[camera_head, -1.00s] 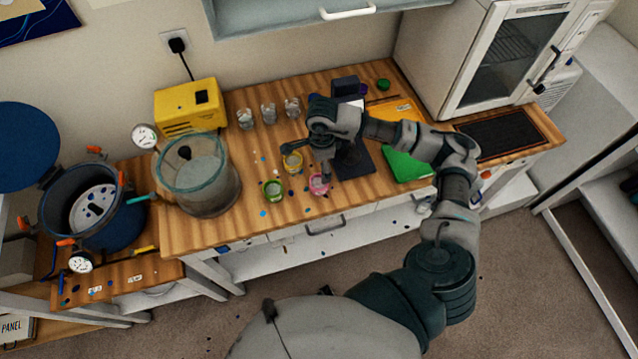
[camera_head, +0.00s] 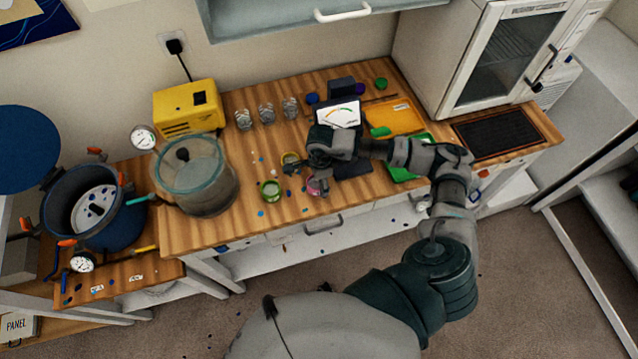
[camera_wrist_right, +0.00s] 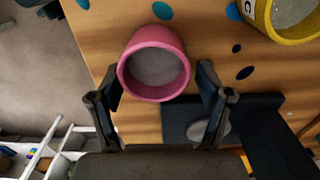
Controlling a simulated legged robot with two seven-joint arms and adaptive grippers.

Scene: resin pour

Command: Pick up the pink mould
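The pink mould (camera_head: 314,187) is a small round cup on the wooden bench near its front edge, partly covered by my right gripper in the head view. In the right wrist view the pink mould (camera_wrist_right: 152,36) shows from above with a grey inside. My right gripper (camera_wrist_right: 157,75) is open, with one finger at each side of the mould's lower part in that view. Gaps show at the fingertips, and I cannot tell whether either touches. In the head view the right gripper (camera_head: 312,174) is low over the mould. My left gripper is not in view.
A green mould (camera_head: 270,191) stands left of the pink one, and a yellow mould (camera_head: 290,158) stands just behind; its rim also shows in the wrist view (camera_wrist_right: 270,22). A glass chamber (camera_head: 196,178) stands further left.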

